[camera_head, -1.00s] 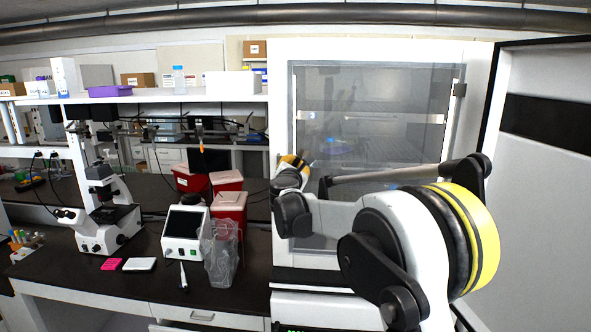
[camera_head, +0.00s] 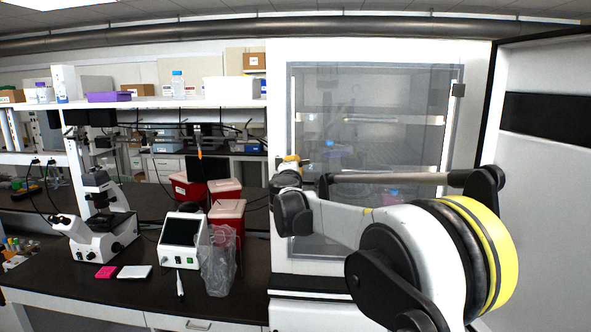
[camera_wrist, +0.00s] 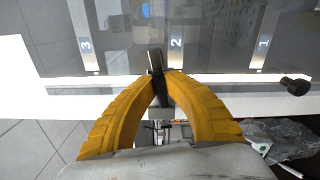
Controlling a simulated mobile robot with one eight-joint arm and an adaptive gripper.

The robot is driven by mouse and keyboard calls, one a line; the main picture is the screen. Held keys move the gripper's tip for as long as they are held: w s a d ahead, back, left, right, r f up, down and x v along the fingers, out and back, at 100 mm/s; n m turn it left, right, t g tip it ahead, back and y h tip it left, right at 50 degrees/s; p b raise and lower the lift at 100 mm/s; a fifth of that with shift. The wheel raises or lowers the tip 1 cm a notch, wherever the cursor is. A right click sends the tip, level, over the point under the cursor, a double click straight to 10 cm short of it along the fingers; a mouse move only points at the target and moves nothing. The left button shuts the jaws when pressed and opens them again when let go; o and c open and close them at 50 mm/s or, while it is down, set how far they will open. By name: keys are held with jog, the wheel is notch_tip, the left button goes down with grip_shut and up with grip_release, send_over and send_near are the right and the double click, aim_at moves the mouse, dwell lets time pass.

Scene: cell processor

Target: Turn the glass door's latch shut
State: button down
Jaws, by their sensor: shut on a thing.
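The glass door (camera_head: 375,100) of the white cabinet fills the centre of the head view. It looks flush or nearly flush with the cabinet front. My gripper (camera_head: 291,159) is at the door's left edge, mostly hidden by my arm. In the wrist view my yellow gripper fingers (camera_wrist: 160,82) come together on the dark latch (camera_wrist: 154,60), a narrow bar that stands out between their tips. Glass and shelves numbered 1, 2 and 3 show beyond it. The latch is hidden in the head view, and its exact turn is hard to tell.
A large white outer door (camera_head: 548,170) stands open at right. The bench at left holds a microscope (camera_head: 100,215), a screen device (camera_head: 182,238), a clear bag (camera_head: 217,262) and red bins (camera_head: 228,215). A dark knob (camera_wrist: 295,86) shows at the wrist view's right.

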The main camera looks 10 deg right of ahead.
jog(key=shift+m, duration=0.9)
jog(key=c, duration=1.7)
grip_release()
jog(key=shift+c, duration=0.2)
jog(key=v, duration=1.2)
